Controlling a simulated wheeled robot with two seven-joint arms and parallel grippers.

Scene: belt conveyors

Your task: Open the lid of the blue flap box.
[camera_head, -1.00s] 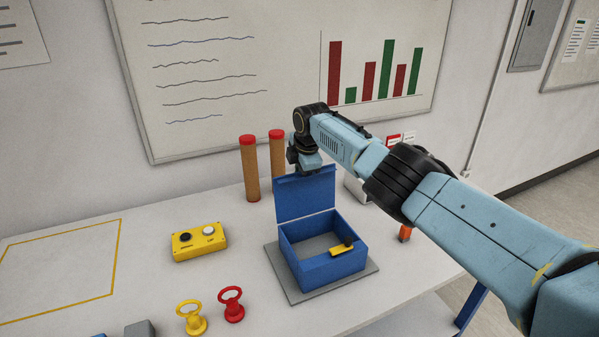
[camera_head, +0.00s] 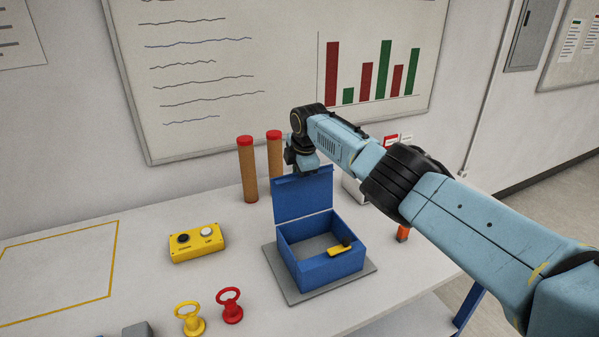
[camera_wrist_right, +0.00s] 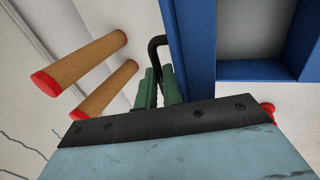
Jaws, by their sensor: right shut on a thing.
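The blue flap box (camera_head: 335,268) stands on a grey base plate (camera_head: 298,296) on the table. Its blue lid (camera_head: 303,200) stands up at the back edge, roughly upright, and the inside of the box is visible. My right gripper (camera_head: 302,167) is at the lid's top edge. In the right wrist view its green fingers (camera_wrist_right: 162,80) are shut on a black bent handle (camera_wrist_right: 154,45) beside the blue lid edge (camera_wrist_right: 188,60). My left gripper is out of view.
Two brown cylinders with red tops (camera_head: 247,170) stand behind, left of the lid. A yellow button box (camera_head: 197,243), a yellow ring-topped piece (camera_head: 190,319) and a red one (camera_head: 230,305) are left of the box. An orange object (camera_head: 403,233) is at the right.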

